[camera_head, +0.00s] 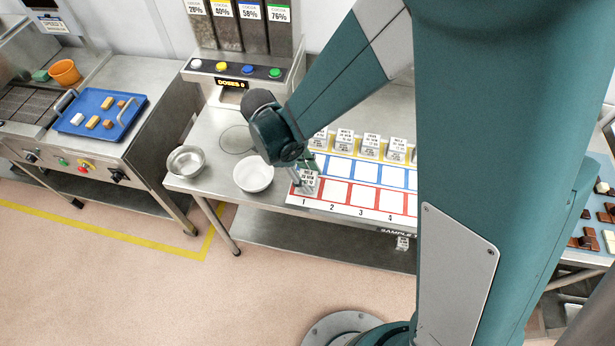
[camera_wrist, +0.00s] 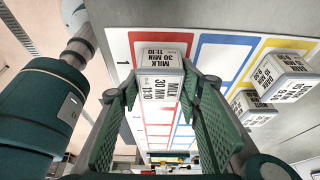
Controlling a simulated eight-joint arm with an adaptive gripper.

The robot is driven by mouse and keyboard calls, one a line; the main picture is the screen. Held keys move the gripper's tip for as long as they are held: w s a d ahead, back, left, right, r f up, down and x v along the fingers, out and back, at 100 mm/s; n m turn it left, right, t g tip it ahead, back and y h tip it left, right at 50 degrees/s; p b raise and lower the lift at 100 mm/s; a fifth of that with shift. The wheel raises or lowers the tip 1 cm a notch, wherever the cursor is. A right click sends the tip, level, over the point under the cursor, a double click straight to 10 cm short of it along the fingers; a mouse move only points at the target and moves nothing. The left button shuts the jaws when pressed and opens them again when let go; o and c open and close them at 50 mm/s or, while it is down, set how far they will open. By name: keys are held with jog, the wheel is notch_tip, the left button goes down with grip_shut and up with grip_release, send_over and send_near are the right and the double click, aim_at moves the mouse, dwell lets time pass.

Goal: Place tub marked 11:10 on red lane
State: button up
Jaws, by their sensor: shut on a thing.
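The tub marked MILK 30 MIN 11:10 (camera_wrist: 160,86) is between the green finger pads of my gripper (camera_wrist: 163,92), which is shut on it. In the head view the tub (camera_head: 307,184) is upright over the first cell of the red lane (camera_head: 334,189), by the number 1. My gripper (camera_head: 304,172) is partly hidden there by my wrist. I cannot tell whether the tub's base touches the mat. The red lane (camera_wrist: 122,54) also shows in the wrist view, around the tub.
Blue and yellow lanes lie behind the red one. Several labelled tubs (camera_head: 370,145) stand in the yellow lane, two (camera_wrist: 289,64) (camera_wrist: 250,106) visible in the wrist view. A white bowl (camera_head: 253,175) and metal bowl (camera_head: 186,161) stand left of the mat. The red cells to the right look clear.

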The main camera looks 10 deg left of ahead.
jog(key=o, duration=1)
jog(key=shift+c, duration=0.2)
jog(key=shift+r, duration=0.15)
jog(key=v, duration=1.2)
jog(key=shift+p, duration=0.4)
jog(key=d+r+n+t+y, duration=0.1)
jog(key=d+r+n, duration=0.3)
jog(key=d, duration=0.5)
jog(key=d+r+n+t+y, duration=0.2)
jog(key=d+r+n, duration=0.25)
jog(key=d, duration=0.55)
jog(key=d+r+n+t+y, duration=0.1)
jog(key=d+r+n, duration=0.35)
jog(key=d, duration=0.45)
jog(key=s+d+r+n+t, duration=0.2)
jog(key=s+d+n, duration=0.3)
jog(key=d, duration=0.4)
jog(key=shift+d+t, duration=0.25)
jog(key=shift+t, duration=0.35)
